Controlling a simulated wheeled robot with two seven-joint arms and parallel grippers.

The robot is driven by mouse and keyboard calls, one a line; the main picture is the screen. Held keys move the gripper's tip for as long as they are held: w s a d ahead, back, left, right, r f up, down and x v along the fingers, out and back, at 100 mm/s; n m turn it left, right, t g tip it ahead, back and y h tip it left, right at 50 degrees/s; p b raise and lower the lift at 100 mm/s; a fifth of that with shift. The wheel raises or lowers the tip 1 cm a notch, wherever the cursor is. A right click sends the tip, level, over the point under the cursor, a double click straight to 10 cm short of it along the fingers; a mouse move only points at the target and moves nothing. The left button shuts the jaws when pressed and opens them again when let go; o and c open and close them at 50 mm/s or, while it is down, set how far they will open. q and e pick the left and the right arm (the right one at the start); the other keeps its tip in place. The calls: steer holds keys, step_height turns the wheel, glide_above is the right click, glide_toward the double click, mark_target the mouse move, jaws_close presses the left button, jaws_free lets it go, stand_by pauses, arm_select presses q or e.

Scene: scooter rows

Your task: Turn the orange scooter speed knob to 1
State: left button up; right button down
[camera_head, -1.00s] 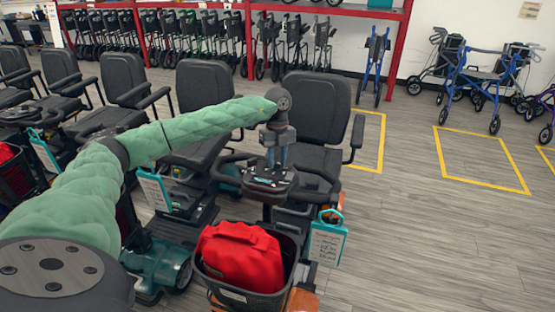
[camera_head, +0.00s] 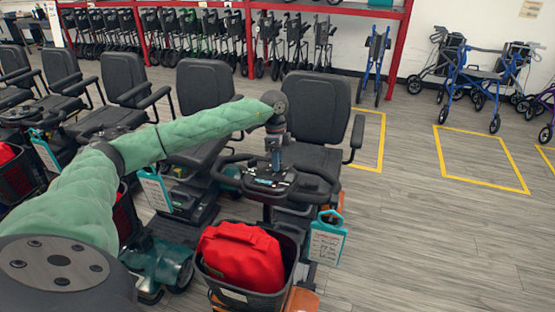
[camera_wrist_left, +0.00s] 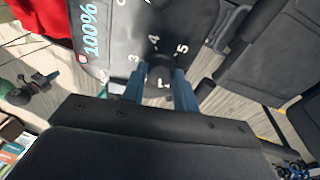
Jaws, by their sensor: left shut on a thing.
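The orange scooter (camera_head: 303,301) stands near the middle, facing me, with orange body parts low by its front basket. Its dark control console (camera_head: 262,187) is below my left gripper (camera_head: 275,164), which points straight down. In the left wrist view, my left gripper's two blue-grey fingers (camera_wrist_left: 158,78) stand on either side of the dark speed knob (camera_wrist_left: 157,72) and are shut on it. Numerals 3, 4 and 5 show on the panel around it, with 100% printed at the left. The knob's pointer and the numeral 1 cannot be made out. My right gripper is not seen.
A red bag (camera_head: 240,256) fills the scooter's basket (camera_head: 277,284). A teal-framed tag (camera_head: 326,240) hangs at its right. More scooters stand in a row to the left. Walkers (camera_head: 475,80) stand at the back right.

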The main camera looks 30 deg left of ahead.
arm_select(q)
steer(key=shift+a+r+n, duration=0.1)
steer(key=shift+n, duration=1.2)
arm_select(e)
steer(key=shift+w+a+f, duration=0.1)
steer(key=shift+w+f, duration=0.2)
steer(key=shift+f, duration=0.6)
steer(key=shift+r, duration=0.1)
arm_select(q)
steer(key=o, duration=0.9)
steer(key=shift+o, duration=0.4)
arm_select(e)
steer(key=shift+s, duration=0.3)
